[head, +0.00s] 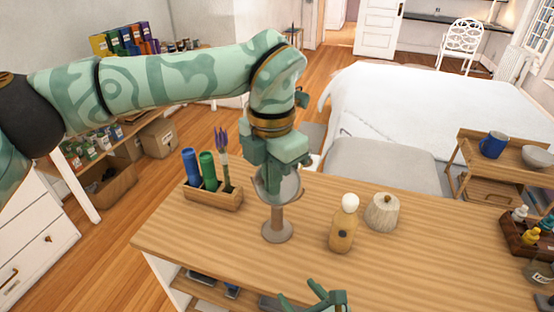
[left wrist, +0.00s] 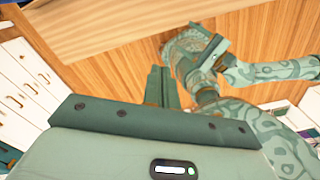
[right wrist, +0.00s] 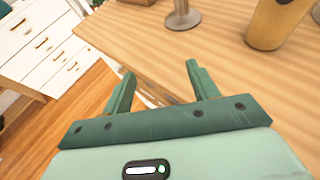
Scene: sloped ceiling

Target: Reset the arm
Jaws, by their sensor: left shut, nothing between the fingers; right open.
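My left arm (head: 170,80) reaches in from the left above the wooden table (head: 440,250). My left gripper (head: 274,190) points down and is shut and empty, in front of or beside the round top of a brown stand (head: 277,231); I cannot tell whether they touch. Its closed fingers also show in the left wrist view (left wrist: 158,85). My right gripper (head: 315,294) is low at the table's near edge, open and empty. In the right wrist view its fingers (right wrist: 160,88) are spread apart, with the stand's base (right wrist: 183,19) beyond them.
A tray of small bottles (head: 522,236) is at far right. The table's middle right is clear.

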